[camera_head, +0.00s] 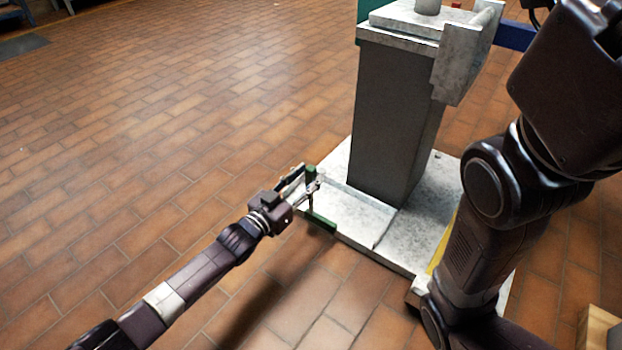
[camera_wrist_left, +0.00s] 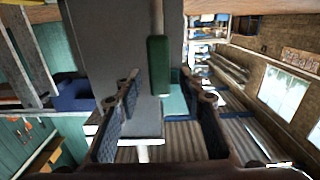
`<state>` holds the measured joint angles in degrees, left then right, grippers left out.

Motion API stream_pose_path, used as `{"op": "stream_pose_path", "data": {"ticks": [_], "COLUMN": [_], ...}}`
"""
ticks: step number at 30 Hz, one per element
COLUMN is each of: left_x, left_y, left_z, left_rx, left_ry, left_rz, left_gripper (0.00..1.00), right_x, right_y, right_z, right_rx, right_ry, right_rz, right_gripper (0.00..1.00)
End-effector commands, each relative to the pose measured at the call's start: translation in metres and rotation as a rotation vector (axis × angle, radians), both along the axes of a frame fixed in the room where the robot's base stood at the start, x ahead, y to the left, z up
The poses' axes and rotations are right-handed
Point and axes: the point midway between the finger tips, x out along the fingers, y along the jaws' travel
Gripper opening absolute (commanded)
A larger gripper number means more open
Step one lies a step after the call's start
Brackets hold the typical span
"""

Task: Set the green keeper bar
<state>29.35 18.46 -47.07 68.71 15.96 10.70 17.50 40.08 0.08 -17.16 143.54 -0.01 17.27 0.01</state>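The green keeper bar (camera_head: 320,222) lies low at the near left corner of the pale base plate (camera_head: 405,252). A thin rod appears to rise from it to a green grip (camera_head: 311,173). In the left wrist view the green grip (camera_wrist_left: 158,65) and grey rod (camera_wrist_left: 157,20) show between my fingers. My left gripper (camera_head: 306,177) is open, with one finger on each side of the grip; a gap shows on the right side, and I cannot tell whether the left finger touches. My right arm stands at the right of the head view; its gripper is not visible.
A grey column (camera_head: 392,125) stands on the base plate, with a pale flange block (camera_head: 400,33) on top. A blue bar (camera_head: 515,36) is behind it. A wooden block (camera_head: 598,330) is at the lower right. The brick floor on the left is clear.

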Motion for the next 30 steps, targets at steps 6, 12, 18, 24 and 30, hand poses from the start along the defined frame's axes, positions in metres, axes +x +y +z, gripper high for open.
{"op": "stream_pose_path", "data": {"ticks": [6,12,18,24,30], "left_x": [0.0131,0.0145,0.0144,0.0143,0.0143], "left_y": [-0.01,-0.0108,-0.0107,-0.0106,-0.0105], "left_z": [-0.001,0.0006,0.0008,0.0008,0.0008], "left_rx": [0.0,0.0,0.0,0.0,0.0], "left_ry": [0.0,0.0,0.0,0.0,0.0], "left_rz": [-0.001,0.0,0.0,0.0,0.0], "left_gripper": [0.36,0.36,0.24,0.02,0.0], "right_x": [0.0007,0.0023,0.0027,0.003,0.0033], "right_y": [0.0007,0.0012,0.0013,0.0014,0.0013], "right_z": [-0.0122,-0.0114,-0.0114,-0.0114,-0.0116], "right_rx": [-0.001,-0.002,-0.002,-0.002,-0.002], "right_ry": [0.0,0.004,0.005,0.005,0.006], "right_rz": [0.0,-0.001,0.0,0.0,0.0], "right_gripper": [0.4,0.4,0.4,0.4,0.4]}}
